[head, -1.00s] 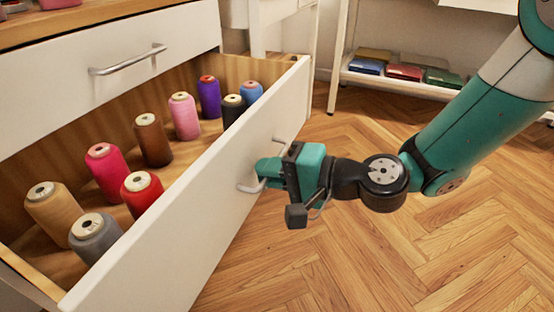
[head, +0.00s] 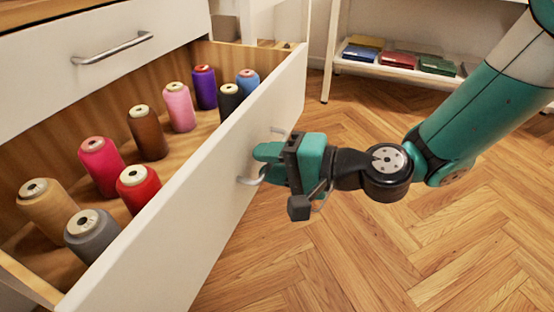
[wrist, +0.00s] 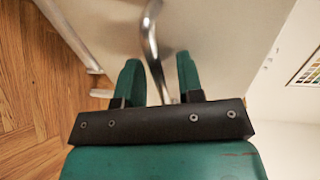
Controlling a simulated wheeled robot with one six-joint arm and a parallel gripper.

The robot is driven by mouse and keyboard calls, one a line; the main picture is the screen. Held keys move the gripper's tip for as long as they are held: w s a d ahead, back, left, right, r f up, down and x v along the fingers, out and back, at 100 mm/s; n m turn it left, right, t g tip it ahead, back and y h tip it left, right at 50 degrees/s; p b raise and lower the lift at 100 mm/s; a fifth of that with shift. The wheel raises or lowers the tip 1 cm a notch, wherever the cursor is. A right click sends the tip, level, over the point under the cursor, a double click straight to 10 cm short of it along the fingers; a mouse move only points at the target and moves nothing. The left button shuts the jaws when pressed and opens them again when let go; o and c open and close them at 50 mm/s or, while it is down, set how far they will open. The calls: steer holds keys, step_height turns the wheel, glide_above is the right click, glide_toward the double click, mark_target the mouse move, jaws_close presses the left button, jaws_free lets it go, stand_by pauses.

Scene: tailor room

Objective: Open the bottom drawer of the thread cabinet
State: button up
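The bottom drawer (head: 215,190) of the white thread cabinet stands pulled far out, with thread spools inside. Its curved metal handle (head: 252,179) is on the outer face of the front panel. My gripper (head: 262,163) is at this handle, reaching in from the right. In the wrist view, the handle (wrist: 151,45) runs between the two teal fingers (wrist: 158,75), with a visible gap on both sides. The fingers are apart and not closed on it. The far part of the handle is partly hidden behind the gripper in the head view.
A closed drawer (head: 100,60) with a metal handle sits above the open one. Spools such as the grey one (head: 91,235) and the red one (head: 138,188) stand inside. A white shelf (head: 385,72) with folded cloths is at the back. The wooden floor (head: 380,250) to the right is clear.

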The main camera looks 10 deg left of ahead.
steer(key=p+v, duration=1.3)
steer(key=v, duration=0.4)
steer(key=shift+d, duration=0.25)
